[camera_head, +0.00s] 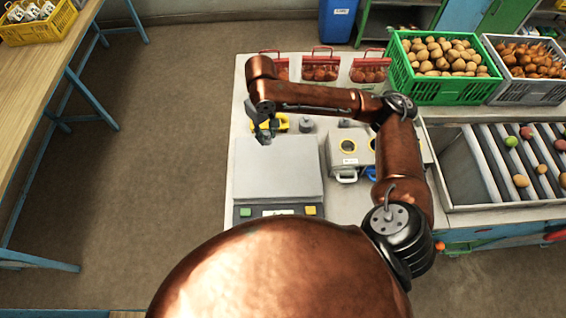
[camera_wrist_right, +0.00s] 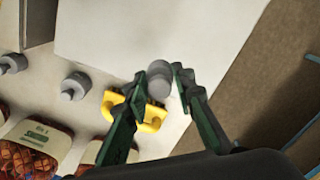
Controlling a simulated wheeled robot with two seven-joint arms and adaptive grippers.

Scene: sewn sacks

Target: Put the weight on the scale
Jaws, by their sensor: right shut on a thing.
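My right gripper (camera_head: 266,136) is shut on a small grey cylindrical weight (camera_wrist_right: 159,78), which shows between its green fingertips in the right wrist view. In the head view the gripper hangs over the far edge of the scale (camera_head: 277,168), a grey machine with a flat, bare platform. The platform also fills the upper part of the right wrist view (camera_wrist_right: 160,35). The held weight appears near the platform's edge; whether it touches anything I cannot tell. Two other grey weights, one nearer (camera_head: 306,125) and one further right (camera_head: 345,122), stand behind the scale. My left gripper is not in view.
A yellow object (camera_head: 283,123) lies just beyond the scale, beneath the gripper. Red net bags (camera_head: 320,70) stand at the table's back. A grey box with round holes (camera_head: 350,147) is right of the scale. A green potato crate (camera_head: 440,91) and roller tray (camera_head: 460,170) are further right.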

